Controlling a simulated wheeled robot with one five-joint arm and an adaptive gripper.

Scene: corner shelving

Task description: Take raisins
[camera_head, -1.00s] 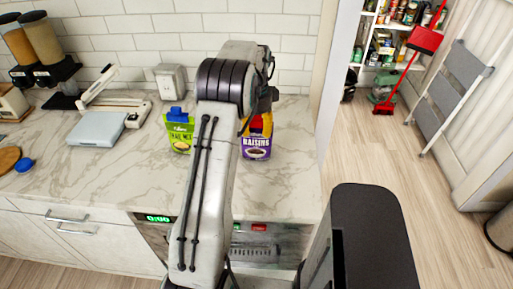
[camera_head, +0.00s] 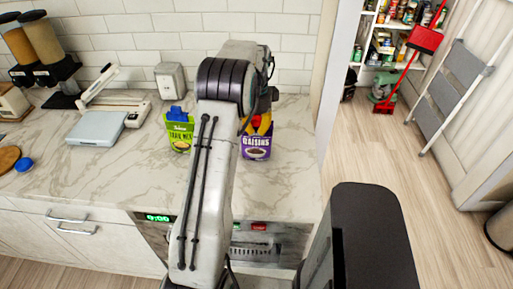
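My arm reaches up and forward over the counter and covers the bag's left edge. A green trail mix bag (camera_head: 180,134) with a blue cap stands on the counter left of my arm.
A slicer-like white device (camera_head: 114,105), a grey scale (camera_head: 97,128) and a blue lid (camera_head: 24,164) lie on the left of the counter. Cereal dispensers (camera_head: 42,38) stand at the back left. A wall edge bounds the counter's right; floor lies beyond.

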